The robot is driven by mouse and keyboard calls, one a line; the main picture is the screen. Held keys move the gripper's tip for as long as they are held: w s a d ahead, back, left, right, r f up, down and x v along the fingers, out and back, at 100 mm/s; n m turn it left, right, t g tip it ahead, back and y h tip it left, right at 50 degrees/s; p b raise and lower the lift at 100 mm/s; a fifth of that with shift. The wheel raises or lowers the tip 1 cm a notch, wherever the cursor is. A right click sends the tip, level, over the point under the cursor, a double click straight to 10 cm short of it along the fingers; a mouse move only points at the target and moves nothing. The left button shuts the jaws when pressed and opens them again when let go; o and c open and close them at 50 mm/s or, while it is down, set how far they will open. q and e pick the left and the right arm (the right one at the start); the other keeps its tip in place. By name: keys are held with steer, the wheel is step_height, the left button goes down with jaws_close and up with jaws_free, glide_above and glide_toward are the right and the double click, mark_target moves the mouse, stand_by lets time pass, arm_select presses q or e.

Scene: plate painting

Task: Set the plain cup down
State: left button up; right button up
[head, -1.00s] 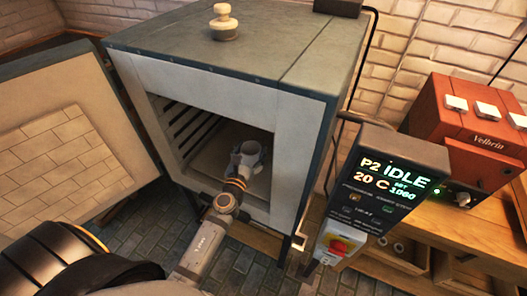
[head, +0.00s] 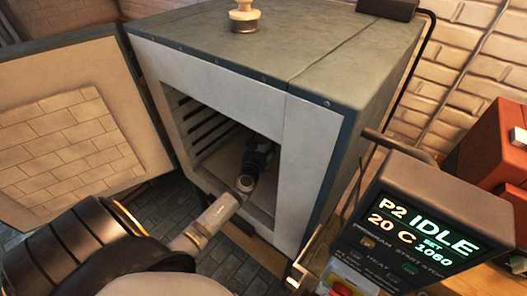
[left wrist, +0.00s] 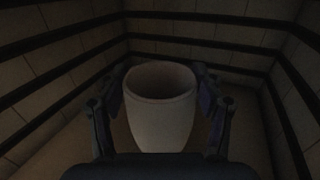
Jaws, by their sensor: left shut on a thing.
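The plain cup (left wrist: 160,115) is pale and upright in the left wrist view, with its open rim facing me. My left gripper (left wrist: 161,90) has a finger on each side of the cup and is shut on it. In the head view my left gripper (head: 262,152) is inside the chamber of the kiln (head: 308,150), and the cup is hidden behind it. Whether the cup's base touches the kiln floor (left wrist: 75,140) cannot be told. My right gripper is not in view.
The kiln door (head: 70,140) stands open at the left. Dark grooves run along the chamber walls around the cup, with free floor on both sides. A control box (head: 405,235) reading IDLE, 20 C is at the right front. A red box (head: 495,150) stands behind it.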

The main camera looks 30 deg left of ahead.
arm_select(q)
step_height(320, 180, down, 3)
steer(key=shift+s+b, duration=0.15)
steer(key=shift+b, duration=0.9)
steer(key=shift+f, duration=0.35)
steer(key=o, duration=1.8)
